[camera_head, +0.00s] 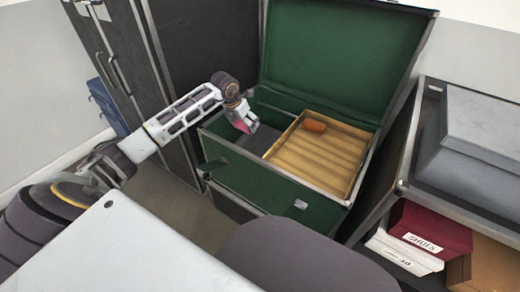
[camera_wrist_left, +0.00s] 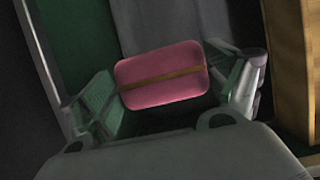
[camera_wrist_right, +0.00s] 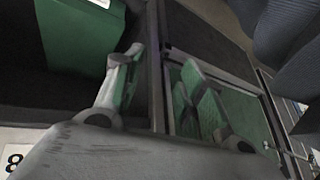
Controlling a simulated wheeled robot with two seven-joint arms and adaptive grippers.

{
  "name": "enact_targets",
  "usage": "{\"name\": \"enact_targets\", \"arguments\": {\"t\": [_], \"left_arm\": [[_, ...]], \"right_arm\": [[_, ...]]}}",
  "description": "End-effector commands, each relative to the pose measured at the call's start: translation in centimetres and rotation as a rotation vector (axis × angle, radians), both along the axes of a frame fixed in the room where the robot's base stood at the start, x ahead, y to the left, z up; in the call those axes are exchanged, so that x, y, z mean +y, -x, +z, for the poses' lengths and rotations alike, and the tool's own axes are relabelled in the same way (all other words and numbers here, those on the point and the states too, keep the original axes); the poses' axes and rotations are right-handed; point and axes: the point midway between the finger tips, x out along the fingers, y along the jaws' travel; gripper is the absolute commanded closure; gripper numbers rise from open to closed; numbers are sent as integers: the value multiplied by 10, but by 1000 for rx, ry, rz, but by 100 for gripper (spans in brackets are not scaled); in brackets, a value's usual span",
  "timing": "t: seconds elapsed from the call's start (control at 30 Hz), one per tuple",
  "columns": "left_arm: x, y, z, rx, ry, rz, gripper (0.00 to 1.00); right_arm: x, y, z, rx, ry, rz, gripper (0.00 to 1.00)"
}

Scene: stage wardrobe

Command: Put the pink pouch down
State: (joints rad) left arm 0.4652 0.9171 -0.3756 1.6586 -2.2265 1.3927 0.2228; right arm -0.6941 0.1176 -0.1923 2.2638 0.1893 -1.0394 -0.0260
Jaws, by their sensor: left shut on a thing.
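The pink pouch (camera_wrist_left: 162,78), with a brown band across it, is between the two fingers of my left gripper (camera_wrist_left: 172,90) in the left wrist view. My left gripper (camera_head: 243,120) is shut on it. In the head view only a small part of the pouch (camera_head: 251,127) shows below the fingers. It is over the left part of the open green-lined trunk (camera_head: 262,187), beside the wooden tray; I cannot tell whether it touches anything. My right gripper (camera_wrist_right: 160,85) is open and empty in the right wrist view, and out of the head view.
The wooden tray (camera_head: 345,143) fills the trunk's right part and holds an orange-brown item (camera_head: 315,126). The raised lid (camera_head: 345,50) stands behind. A dark case (camera_head: 170,90) is at the left. A red box marked SHOES (camera_head: 425,225) is on a shelf at the right.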

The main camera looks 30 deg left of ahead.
Motion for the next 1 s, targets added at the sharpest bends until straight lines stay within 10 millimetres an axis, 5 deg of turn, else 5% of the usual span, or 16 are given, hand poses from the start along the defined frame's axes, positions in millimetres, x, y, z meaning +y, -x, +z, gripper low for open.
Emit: {"name": "enact_targets", "arguments": {"t": [0.3, 1.0], "left_arm": [[0, 1, -40, 0, 0, 1, 37], [0, 1, -55, 0, 0, 1, 37]], "right_arm": [[7, -1, -40, -54, -60, -32, 60], [8, -2, -49, -69, -73, -38, 60]]}}
